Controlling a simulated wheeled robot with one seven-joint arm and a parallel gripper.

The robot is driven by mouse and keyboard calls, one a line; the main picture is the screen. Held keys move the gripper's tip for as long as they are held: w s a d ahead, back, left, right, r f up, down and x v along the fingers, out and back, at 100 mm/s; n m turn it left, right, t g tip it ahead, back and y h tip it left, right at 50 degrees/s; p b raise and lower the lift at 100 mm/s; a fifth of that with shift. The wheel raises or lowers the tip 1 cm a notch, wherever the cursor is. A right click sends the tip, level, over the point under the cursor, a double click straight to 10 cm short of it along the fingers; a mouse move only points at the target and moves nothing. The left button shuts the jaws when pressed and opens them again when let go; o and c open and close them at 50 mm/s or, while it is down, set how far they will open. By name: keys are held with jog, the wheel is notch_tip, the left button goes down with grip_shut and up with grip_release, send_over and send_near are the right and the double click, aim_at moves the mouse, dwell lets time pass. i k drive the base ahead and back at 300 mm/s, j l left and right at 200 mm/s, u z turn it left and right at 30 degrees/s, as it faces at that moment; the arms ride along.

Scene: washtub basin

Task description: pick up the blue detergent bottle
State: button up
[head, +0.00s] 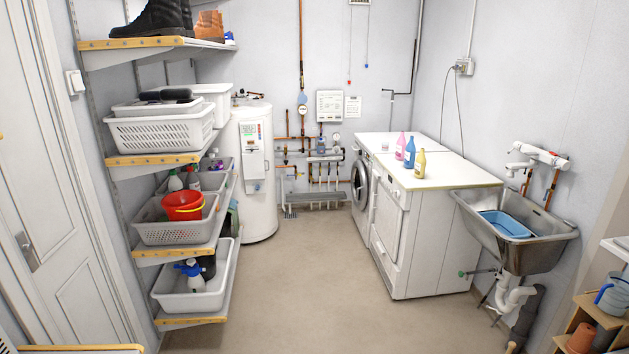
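The blue detergent bottle (410,152) stands upright on the white top of the washing machines (450,175). A pink bottle (400,146) stands just to its left and a little behind. A yellow bottle (420,164) stands to its right and a little nearer, so the blue bottle is in the middle of a close row. My gripper is not in the head view.
The floor (320,275) is clear up to the machines. A metal sink (535,250) with a blue tub (506,224) stands right of them. Shelves with baskets (185,225) line the left, by a white door (65,200). A low shelf with pots (600,325) is at lower right.

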aim_at(410, 152)
jog(key=i, duration=1.25)
jog(key=i+z, duration=0.1)
jog(key=i, duration=1.2)
jog(key=i+j+z, duration=0.15)
jog(key=i+z, duration=0.3)
jog(key=i+j+z, duration=0.7)
jog(key=z, duration=0.15)
jog(key=i+j+z, duration=0.45)
jog(key=j, duration=0.15)
jog(key=i+j+z, duration=0.2)
jog(key=j, duration=0.2)
jog(key=j+z, duration=0.2)
jog(key=j, duration=0.25)
jog(key=i+j+z, duration=0.2)
jog(key=j, duration=0.25)
